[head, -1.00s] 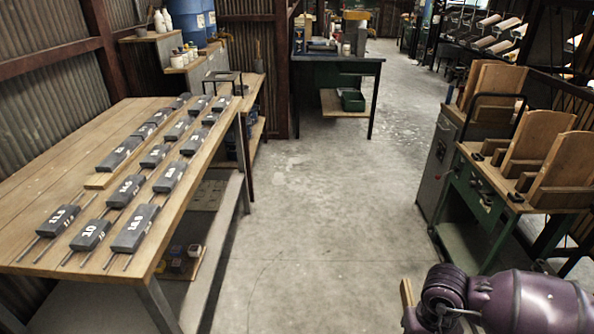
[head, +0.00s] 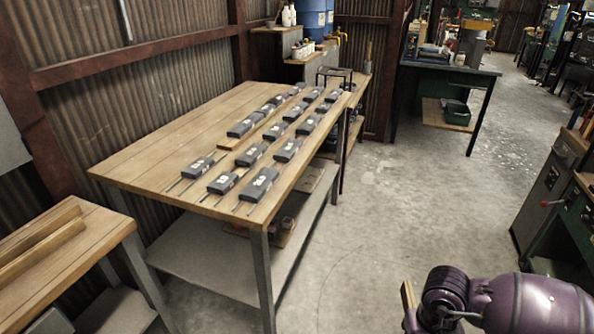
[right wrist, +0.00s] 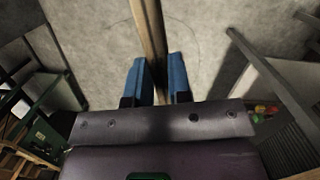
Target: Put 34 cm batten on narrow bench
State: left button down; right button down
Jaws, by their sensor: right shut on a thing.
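My right gripper (right wrist: 159,62) is shut on a wooden batten (right wrist: 149,28), which runs between its two blue fingers in the right wrist view. In the head view a short end of the batten (head: 407,294) shows beside my purple right arm at the lower right; the rest is hidden. A small wooden-topped bench (head: 90,252) stands at the lower left, cut off by the picture's edge. Wooden strips (head: 40,240) lie along its top. I cannot read the batten's length. My left gripper is not in view.
A larger wooden table (head: 150,165) with several dark numbered blocks on thin rods stands behind the small bench. Bare concrete floor (head: 400,210) lies to its right. A green workbench (head: 450,72) is at the back. Green and grey cabinets (head: 546,190) stand at the right edge.

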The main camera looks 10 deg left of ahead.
aim_at(40, 280)
jog(key=u, duration=1.2)
